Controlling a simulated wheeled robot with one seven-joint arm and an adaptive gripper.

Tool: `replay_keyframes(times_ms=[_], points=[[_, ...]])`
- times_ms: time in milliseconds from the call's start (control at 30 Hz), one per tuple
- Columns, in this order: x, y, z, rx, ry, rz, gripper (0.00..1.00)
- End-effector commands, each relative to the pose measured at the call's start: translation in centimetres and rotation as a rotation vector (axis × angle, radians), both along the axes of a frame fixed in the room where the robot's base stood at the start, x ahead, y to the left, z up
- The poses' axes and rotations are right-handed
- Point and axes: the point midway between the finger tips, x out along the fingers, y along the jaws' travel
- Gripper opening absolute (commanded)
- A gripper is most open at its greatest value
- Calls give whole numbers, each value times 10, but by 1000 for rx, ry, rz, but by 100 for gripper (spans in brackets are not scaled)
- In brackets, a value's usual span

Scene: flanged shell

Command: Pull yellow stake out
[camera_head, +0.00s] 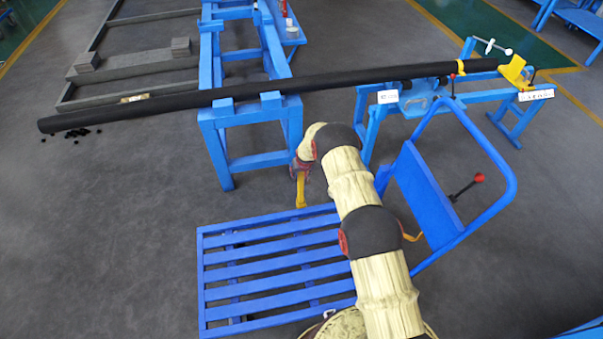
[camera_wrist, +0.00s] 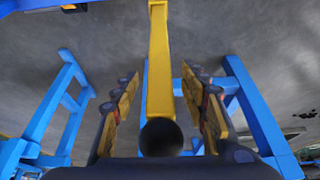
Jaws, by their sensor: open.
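A yellow stake (camera_head: 301,190) shows as a short upright strip just below the end of my arm in the head view. In the wrist view the yellow stake (camera_wrist: 159,55) is a long bar running from the top edge down the middle to a dark round end (camera_wrist: 161,137). My gripper (camera_wrist: 160,88) is open, one finger on each side of the stake, with visible gaps on both sides. In the head view my gripper (camera_head: 302,173) is partly hidden by my arm, and its fingers are hard to make out.
A long black pipe (camera_head: 200,98) lies across blue stands (camera_head: 218,135) behind my arm. A blue slatted platform (camera_head: 265,265) and a blue-framed cart (camera_head: 430,190) stand near my arm. A yellow fitting (camera_head: 514,72) sits at the pipe's right end. Open grey floor lies left.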

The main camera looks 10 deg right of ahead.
Motion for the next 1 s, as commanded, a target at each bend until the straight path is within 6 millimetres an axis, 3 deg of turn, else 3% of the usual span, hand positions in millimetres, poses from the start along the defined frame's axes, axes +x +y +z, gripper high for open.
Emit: replay_keyframes(times_ms=[200, 533, 1000], points=[[7, 0, -16, 0, 0, 0, 44], [8, 0, -17, 0, 0, 0, 43], [7, 0, -17, 0, 0, 0, 17]])
